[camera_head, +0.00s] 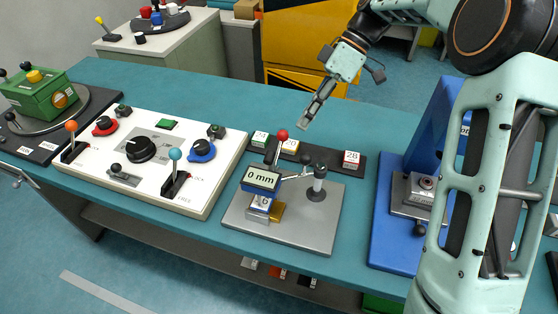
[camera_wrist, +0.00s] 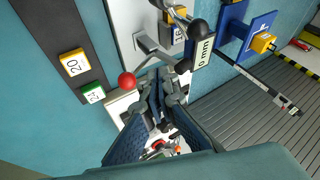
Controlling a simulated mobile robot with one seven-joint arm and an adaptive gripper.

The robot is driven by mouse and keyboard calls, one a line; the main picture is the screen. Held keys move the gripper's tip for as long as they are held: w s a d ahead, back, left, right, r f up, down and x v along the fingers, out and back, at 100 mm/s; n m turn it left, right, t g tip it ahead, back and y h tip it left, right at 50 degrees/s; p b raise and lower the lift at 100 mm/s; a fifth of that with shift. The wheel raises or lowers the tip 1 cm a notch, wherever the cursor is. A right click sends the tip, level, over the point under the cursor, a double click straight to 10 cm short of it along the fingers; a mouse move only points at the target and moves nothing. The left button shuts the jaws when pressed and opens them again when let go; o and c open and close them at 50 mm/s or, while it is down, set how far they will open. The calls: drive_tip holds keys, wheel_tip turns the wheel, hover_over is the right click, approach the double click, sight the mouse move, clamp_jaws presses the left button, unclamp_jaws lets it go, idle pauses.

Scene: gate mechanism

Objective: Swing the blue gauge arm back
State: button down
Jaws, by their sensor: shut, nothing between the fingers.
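The blue gauge arm (camera_head: 259,193) carries a "0 mm" display and sits over a grey base plate (camera_head: 295,235), by a gold block (camera_head: 278,211). A jointed silver link joins it to an upright post (camera_head: 318,188) on its right. A lever with a red ball (camera_head: 282,135) stands behind the display. In the wrist view the display (camera_wrist: 203,52) and the red ball (camera_wrist: 127,80) show beyond the fingers. My gripper (camera_head: 306,120) is shut and empty, in the air above and behind the gauge, apart from it. It also shows in the wrist view (camera_wrist: 157,88).
A dark strip with numbered blocks (camera_head: 351,160) lies behind the plate. A white control panel (camera_head: 150,155) with knobs and levers stands to the left. A blue stand (camera_head: 397,215) is to the right. Bare teal table (camera_head: 230,110) lies behind.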

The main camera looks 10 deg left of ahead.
sight(280, 178)
drive_tip(key=s+a+f, duration=0.4)
drive_tip(key=s+f, duration=0.3)
drive_tip(key=s, duration=0.1)
drive_tip(key=shift+s+f, duration=0.2)
drive_tip(key=shift+f, duration=0.1)
drive_tip(key=shift+a, duration=0.15)
